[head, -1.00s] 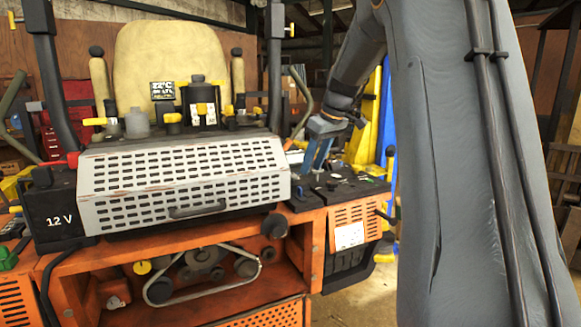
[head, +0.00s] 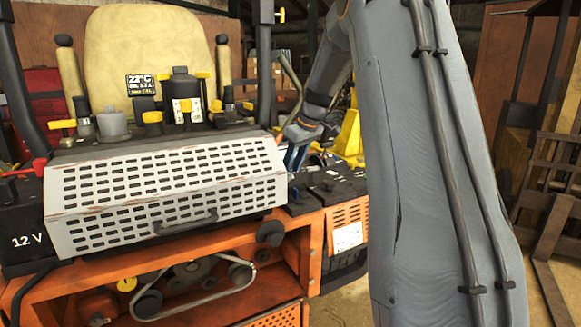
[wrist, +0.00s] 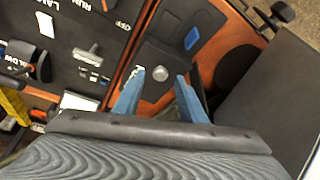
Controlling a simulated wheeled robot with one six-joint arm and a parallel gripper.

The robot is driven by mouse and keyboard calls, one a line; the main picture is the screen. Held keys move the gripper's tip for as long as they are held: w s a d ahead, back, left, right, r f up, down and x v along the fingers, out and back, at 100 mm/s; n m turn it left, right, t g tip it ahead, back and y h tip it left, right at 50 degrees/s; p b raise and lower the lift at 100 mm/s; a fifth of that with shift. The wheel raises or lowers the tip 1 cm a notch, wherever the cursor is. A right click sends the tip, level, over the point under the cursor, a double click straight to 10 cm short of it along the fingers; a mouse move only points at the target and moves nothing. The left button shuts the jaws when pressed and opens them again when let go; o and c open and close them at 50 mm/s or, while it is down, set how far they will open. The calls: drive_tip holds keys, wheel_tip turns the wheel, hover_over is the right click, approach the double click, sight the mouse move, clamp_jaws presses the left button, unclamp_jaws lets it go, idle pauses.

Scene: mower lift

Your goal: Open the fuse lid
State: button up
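My gripper (wrist: 160,76) shows two blue fingers in the wrist view, spread apart with nothing between them. In the head view my gripper (head: 296,157) is over the dark side console, just right of the white slotted cover. A round silver knob (wrist: 159,73) on a black panel (wrist: 168,55) appears between the fingertips in the wrist view; I cannot tell the gap in depth. A blue rectangle (wrist: 193,38) lies on the same panel. No fuse label is readable, so I cannot be sure that this panel is the fuse lid.
A black control panel (wrist: 75,50) with a T-shaped lever (wrist: 88,53) lies left of an orange strip in the wrist view. The white slotted cover (head: 165,185) stands beside the console. A dark box-like surface (wrist: 275,95) is close on the right.

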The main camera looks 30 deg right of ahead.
drive_tip(key=shift+x, duration=0.85)
clamp_jaws()
drive_tip(key=shift+r, duration=0.1)
